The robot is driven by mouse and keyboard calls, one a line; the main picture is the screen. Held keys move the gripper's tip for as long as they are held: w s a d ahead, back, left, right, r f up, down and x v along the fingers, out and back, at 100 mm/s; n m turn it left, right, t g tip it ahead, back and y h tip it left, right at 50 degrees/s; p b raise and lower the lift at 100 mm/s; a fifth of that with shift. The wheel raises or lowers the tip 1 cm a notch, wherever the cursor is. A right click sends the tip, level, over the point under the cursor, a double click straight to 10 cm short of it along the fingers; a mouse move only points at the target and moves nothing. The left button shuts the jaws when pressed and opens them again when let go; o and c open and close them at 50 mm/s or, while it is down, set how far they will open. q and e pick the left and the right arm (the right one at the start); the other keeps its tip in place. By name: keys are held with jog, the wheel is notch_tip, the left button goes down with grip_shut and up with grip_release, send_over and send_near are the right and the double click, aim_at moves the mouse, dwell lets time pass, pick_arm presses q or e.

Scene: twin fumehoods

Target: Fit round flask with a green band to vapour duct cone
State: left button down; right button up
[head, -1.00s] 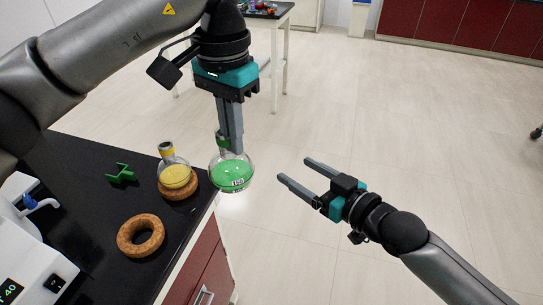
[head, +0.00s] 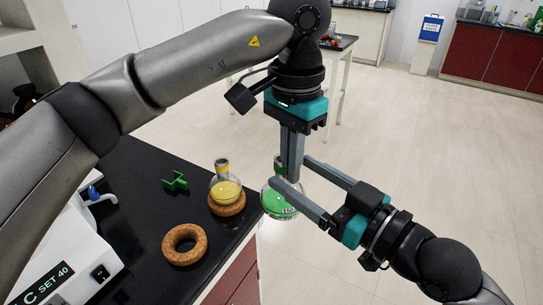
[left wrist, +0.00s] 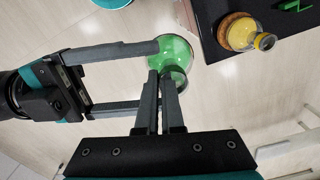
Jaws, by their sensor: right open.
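The round flask with a green band (head: 279,204) holds green liquid and hangs upright, clear of the bench edge. My left gripper (head: 291,160) is shut on its neck from above; the flask also shows in the left wrist view (left wrist: 177,48). My right gripper (head: 292,172) is open, its fingers reaching toward the flask from the right. In the head view its two fingers overlap the flask's neck and bulb on either side; whether they touch is unclear. The vapour duct cone is not recognisable in view.
A yellow-banded flask (head: 225,190) stands on a cork ring (head: 228,208) on the black bench. An empty cork ring (head: 184,244), a green clip (head: 175,181) and a white device marked SET 40 (head: 72,258) are nearby. Floor right of the bench is clear.

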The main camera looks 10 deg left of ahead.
aim_at(277, 162)
jog(key=x, duration=0.7)
jog(key=shift+w+a, duration=0.1)
jog(key=shift+a, duration=0.05)
jog(key=c, duration=0.7)
pick_arm(q)
jog(key=shift+w, duration=0.1)
pick_arm(e)
jog(key=shift+a, duration=0.1)
grip_shut()
pick_arm(q)
jog(key=c, duration=1)
grip_release()
pick_arm(e)
jog(key=shift+r, duration=0.1)
